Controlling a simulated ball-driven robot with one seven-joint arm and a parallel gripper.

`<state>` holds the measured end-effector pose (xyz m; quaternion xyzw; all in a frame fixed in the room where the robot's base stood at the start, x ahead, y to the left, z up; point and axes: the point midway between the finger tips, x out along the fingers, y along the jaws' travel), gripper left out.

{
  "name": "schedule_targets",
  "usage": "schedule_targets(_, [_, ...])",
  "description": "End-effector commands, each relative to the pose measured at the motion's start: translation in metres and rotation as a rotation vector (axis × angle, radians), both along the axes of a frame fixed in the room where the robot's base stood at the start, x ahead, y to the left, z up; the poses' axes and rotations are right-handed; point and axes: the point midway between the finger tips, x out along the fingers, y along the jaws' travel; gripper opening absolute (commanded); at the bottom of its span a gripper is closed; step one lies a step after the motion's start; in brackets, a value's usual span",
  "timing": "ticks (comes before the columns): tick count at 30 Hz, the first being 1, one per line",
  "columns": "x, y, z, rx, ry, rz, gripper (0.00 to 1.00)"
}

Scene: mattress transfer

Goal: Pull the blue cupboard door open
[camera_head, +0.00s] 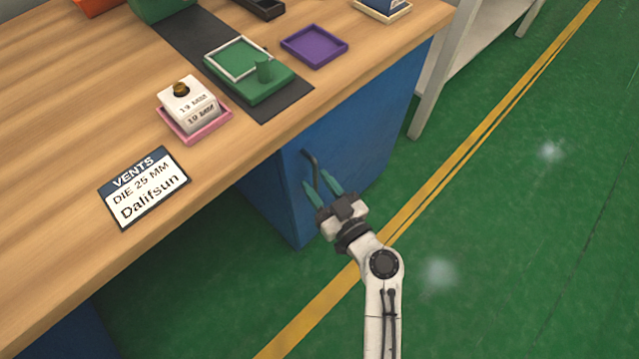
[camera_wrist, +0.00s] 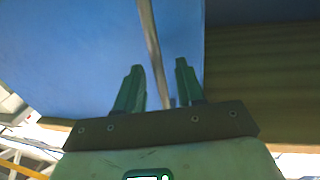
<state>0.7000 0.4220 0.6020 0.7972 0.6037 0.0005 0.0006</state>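The blue cupboard door (camera_head: 285,210) is under the wooden worktop in the head view, and it looks closed. A dark bar handle (camera_head: 311,165) stands out from its face. My gripper (camera_head: 317,184) is in front of the door with its two green fingers apart, one on each side of the handle's lower part. In the wrist view the blue door (camera_wrist: 90,45) fills the upper left, and the handle (camera_wrist: 152,50) runs down between the open fingers (camera_wrist: 160,80). The fingers look apart from the handle; whether one touches it I cannot tell.
The wooden worktop (camera_head: 60,110) overhangs the cupboard and bears a label card (camera_head: 145,187), a white block on a pink tray (camera_head: 215,130), a green tray (camera_head: 270,92) and a purple tray (camera_head: 314,46). A white rack (camera_head: 432,90) stands beyond. Green floor (camera_head: 520,220) at right is clear.

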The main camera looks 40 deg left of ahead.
Motion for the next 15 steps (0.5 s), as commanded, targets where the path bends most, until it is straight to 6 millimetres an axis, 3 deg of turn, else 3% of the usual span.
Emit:
schedule_targets(3, [-0.0001,-0.0003,-0.0001,0.0,0.0,0.0,0.36])
schedule_targets(15, [-0.0001,-0.0006,-0.0001,0.0,0.0,0.0,0.0])
